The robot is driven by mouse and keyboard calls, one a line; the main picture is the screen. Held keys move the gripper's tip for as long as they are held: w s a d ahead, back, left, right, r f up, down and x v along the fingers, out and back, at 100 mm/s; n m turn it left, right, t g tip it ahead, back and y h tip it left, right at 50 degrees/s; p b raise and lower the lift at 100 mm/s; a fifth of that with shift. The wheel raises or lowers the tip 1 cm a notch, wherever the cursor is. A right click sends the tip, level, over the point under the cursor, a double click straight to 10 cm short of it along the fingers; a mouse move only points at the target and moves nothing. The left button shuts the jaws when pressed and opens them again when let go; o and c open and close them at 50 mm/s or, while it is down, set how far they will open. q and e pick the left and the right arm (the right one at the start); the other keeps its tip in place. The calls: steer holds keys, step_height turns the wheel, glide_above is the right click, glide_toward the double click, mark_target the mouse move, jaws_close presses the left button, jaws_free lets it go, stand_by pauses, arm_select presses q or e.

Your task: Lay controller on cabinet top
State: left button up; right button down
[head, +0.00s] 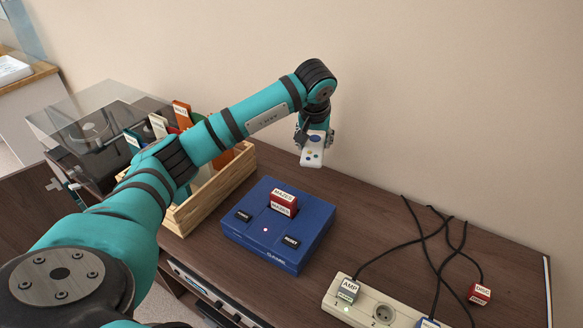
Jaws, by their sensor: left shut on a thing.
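The controller (312,153) is white with small coloured buttons. It hangs in the air in my left gripper (315,138), which is shut on its upper part. The controller hangs upright, above and behind the right side of the blue console. The cabinet top (370,225) is dark brown wood and lies below, with bare wood under and to the right of the controller. My right gripper is not in view.
The blue console (310,238) holds a red cartridge (283,203). A wooden crate (215,197) of cartridges stands to its left, beside a clear-lidded turntable (90,130). A power strip (370,308) with black cables and a red-labelled plug (480,294) lies front right.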

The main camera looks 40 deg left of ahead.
mark_target(312, 173)
arm_select(q)
step_height(312, 173, down, 8)
steer(key=shift+s+f, duration=0.1)
steer(key=shift+f, duration=0.1)
stand_by(0.3)
steer(key=shift+f, duration=0.6)
steer(key=o, duration=1.2)
steer(key=shift+c, duration=0.2)
